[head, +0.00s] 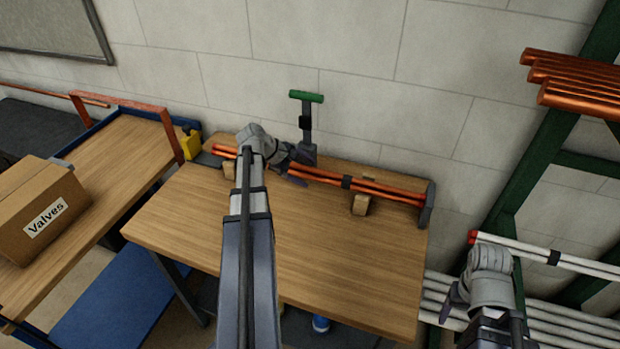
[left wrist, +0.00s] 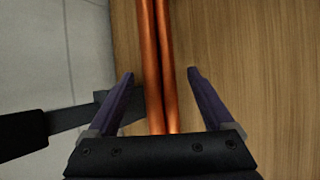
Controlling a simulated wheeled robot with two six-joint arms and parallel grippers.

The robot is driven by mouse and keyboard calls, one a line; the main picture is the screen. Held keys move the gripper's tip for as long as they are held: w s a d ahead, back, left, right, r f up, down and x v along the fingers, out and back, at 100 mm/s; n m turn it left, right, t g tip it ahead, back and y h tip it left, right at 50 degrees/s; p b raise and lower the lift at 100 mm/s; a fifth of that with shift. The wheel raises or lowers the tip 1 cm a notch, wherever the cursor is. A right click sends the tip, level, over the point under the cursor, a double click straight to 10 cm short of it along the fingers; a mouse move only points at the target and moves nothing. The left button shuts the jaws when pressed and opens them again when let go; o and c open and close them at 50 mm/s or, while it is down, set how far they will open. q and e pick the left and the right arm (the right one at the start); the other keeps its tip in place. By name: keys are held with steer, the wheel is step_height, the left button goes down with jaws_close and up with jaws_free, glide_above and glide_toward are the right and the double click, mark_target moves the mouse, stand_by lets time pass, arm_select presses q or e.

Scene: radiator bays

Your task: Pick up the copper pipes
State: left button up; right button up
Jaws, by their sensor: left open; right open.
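A bundle of thin copper pipes (head: 388,190) lies along the back of the wooden workbench (head: 300,250), with a dark band around it. It rests on small wooden blocks (head: 360,204). My left gripper (head: 299,167) is open over the bundle, left of the band. In the left wrist view, two copper pipes (left wrist: 158,50) run between its open fingers (left wrist: 160,74), with gaps on both sides. My arm hides part of the bundle in the head view. My right gripper (head: 452,303) is open at the lower right, away from the bundle. Thicker copper pipes (head: 575,80) lie on the green rack.
A dark end plate (head: 427,206) stands at the bundle's right end. A green-topped upright tool (head: 306,120) stands behind the left gripper. A cart with a Valves box (head: 42,208) is at left. White pipes (head: 560,258) lie on the rack (head: 540,150). The bench's front is clear.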

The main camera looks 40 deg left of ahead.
arm_select(q)
steer(key=shift+w+f, duration=0.1)
steer(key=shift+c, duration=0.3)
jaws_close()
stand_by(0.4)
